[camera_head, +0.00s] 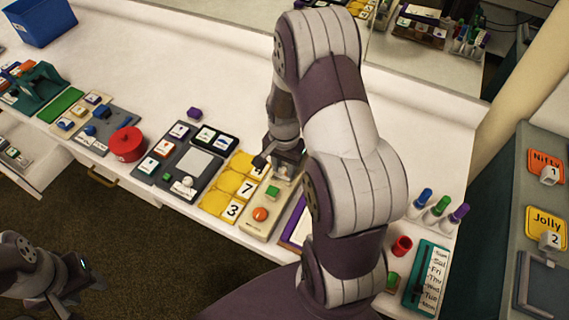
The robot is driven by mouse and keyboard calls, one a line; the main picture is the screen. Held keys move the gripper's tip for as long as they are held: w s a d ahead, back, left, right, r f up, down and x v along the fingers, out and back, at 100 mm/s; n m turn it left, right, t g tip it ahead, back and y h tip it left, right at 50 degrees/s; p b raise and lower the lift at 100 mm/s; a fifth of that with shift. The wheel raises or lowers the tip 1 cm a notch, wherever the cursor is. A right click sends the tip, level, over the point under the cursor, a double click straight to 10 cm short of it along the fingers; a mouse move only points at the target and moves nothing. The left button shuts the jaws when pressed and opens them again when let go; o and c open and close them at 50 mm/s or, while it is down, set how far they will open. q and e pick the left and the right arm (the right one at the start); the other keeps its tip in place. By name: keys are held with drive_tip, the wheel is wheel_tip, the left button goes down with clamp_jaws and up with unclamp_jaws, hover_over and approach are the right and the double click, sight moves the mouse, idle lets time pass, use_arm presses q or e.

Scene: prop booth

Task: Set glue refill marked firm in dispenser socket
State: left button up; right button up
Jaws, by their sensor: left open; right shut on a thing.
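My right gripper (284,165) is over the far end of a cream panel (253,226) on the counter. It is shut on a small pale piece, largely hidden between the fingers. I cannot read a mark on it. No refill marked firm and no dispenser socket can be made out for sure. My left gripper (88,280) is open and empty over the floor at lower left.
Yellow number tiles (232,188), a dark tray (196,163) and a red round pot (127,143) stand left of the panel. Marker pens (438,206), a red cup (402,246) and a teal day board (427,279) lie right.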

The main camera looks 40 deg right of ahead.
drive_tip(key=o, duration=1.1)
drive_tip(key=shift+r, duration=0.15)
wheel_tip(320, 180, up, 12)
drive_tip(key=shift+r, duration=0.25)
